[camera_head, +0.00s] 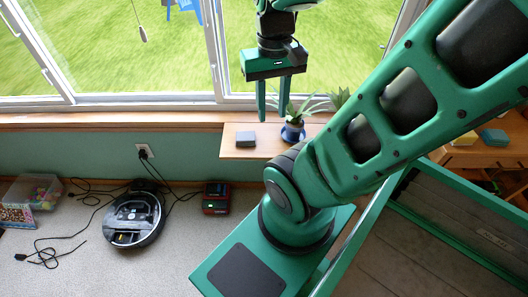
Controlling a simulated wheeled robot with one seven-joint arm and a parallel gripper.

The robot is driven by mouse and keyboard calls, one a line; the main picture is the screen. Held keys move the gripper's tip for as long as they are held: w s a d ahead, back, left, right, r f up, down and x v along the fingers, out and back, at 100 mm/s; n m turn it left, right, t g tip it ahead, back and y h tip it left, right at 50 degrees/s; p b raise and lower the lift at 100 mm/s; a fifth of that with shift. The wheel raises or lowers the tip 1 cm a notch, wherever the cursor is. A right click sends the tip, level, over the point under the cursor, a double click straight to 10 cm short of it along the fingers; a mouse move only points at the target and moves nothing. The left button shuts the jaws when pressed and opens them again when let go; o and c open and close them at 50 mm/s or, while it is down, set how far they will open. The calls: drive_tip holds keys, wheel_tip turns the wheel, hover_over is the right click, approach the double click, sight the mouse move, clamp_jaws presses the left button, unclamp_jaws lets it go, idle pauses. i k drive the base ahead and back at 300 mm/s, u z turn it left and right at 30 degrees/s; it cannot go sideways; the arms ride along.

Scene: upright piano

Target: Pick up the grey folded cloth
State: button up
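A small grey flat block that looks like the grey folded cloth (246,139) lies on the left part of a small wooden shelf (240,153) below the window. My gripper (273,116) points down with its two green fingers apart and nothing visible between them. In the picture its fingertips are above and to the right of the cloth, between it and a potted plant. The gripper does not touch the cloth. The exact height and depth between them cannot be told from this one view.
The spiky plant in a blue pot (293,132) stands right of the cloth, close to my fingers. The window (130,50) is behind. A robot vacuum (134,218), cables, a red-and-black device (216,198) and a clear bin (32,198) are on the floor. A teal item (494,137) is at right.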

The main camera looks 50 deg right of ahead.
sight(243, 138)
drive_tip(key=u, duration=0.1)
drive_tip(key=k, duration=0.2)
drive_tip(key=u, duration=0.8)
drive_tip(key=i, duration=0.65)
drive_tip(key=z, duration=2.05)
drive_tip(key=i, duration=0.5)
drive_tip(key=u, duration=0.05)
drive_tip(key=k, duration=0.45)
drive_tip(key=z, duration=0.05)
